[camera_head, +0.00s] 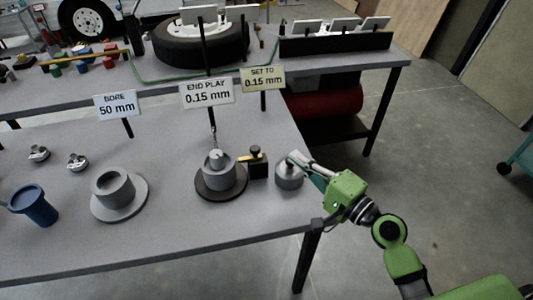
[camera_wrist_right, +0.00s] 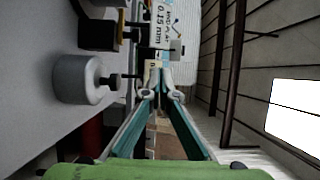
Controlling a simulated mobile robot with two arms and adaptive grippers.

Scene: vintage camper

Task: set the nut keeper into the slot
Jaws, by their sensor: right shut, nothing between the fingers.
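My right gripper (camera_head: 297,157) is at the right edge of the near table, beside the upper part of a grey cylinder with a knob (camera_head: 289,178). In the right wrist view the fingers (camera_wrist_right: 160,92) meet with nothing between them, and the cylinder (camera_wrist_right: 82,80) is to their left, with its knob towards them. Whether they touch it I cannot tell. A grey hub (camera_head: 220,176) with an upright spindle stands on a dark round base. Two small metal pieces (camera_head: 77,162) (camera_head: 38,153) lie at the left. I cannot tell which thing is the nut keeper, nor make out the slot. My left gripper is not in view.
A black block with a yellow part (camera_head: 257,164) stands between hub and cylinder. A grey flanged ring (camera_head: 113,187) and a blue cup (camera_head: 35,204) are left. Upright signs (camera_head: 207,93) (camera_head: 262,79) stand behind. The table's front right corner (camera_head: 316,222) is near my arm.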

